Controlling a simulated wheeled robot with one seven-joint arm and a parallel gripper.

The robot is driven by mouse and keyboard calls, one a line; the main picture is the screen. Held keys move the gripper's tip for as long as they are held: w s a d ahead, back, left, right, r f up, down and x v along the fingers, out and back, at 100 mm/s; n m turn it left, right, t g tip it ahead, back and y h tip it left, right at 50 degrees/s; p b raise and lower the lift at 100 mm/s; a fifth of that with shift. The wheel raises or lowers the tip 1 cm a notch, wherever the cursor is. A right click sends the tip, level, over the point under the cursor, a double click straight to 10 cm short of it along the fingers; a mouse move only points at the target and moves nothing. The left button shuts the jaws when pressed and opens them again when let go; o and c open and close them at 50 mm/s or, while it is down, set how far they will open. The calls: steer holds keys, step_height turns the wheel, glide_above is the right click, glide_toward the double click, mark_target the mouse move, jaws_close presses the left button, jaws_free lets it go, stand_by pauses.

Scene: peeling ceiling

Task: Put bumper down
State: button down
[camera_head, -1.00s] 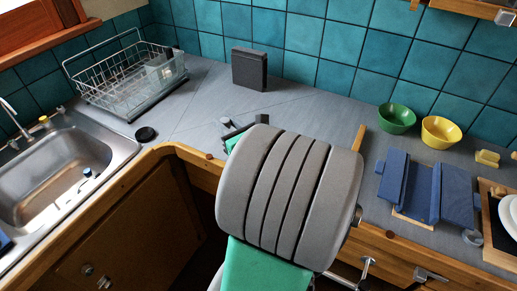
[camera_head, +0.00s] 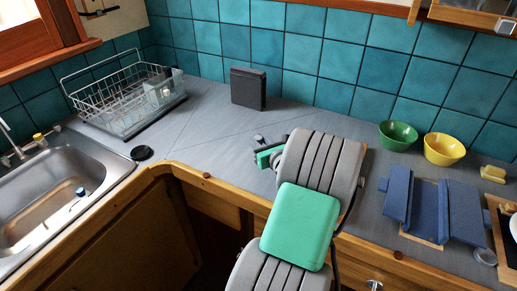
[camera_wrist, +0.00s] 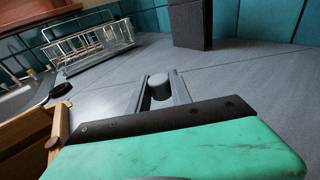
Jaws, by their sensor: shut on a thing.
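The bumper looks to be the small grey cylinder with a rounded top (camera_wrist: 161,84) between my fingers in the wrist view. It also shows as a small dark grey knob (camera_head: 259,139) in the head view. My gripper (camera_wrist: 160,92) is shut on it, one finger on each side. In the head view my gripper (camera_head: 262,147) is over the counter near its front edge, partly hidden behind my arm. The bumper's lower end is hidden, and I cannot tell whether it touches the counter.
The grey counter (camera_head: 200,120) is bare around my gripper. A dark upright box (camera_head: 248,88) stands behind it. A wire dish rack (camera_head: 125,98) and sink (camera_head: 60,185) are left. Green (camera_head: 398,135) and yellow (camera_head: 444,149) bowls and a blue object (camera_head: 430,208) are right.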

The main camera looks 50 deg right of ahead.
step_height(320, 180, down, 4)
steer(key=shift+w+d+r, duration=0.1)
steer(key=shift+d+r, duration=0.05)
steer(key=shift+r, duration=0.15)
steer(key=shift+f, duration=0.65)
steer(key=c, duration=1.1)
jaws_free()
steer(key=shift+c, duration=0.2)
steer(key=shift+r, duration=0.35)
steer(key=v, duration=1.2)
steer(key=shift+r+b, duration=0.25)
steer(key=shift+b, duration=0.1)
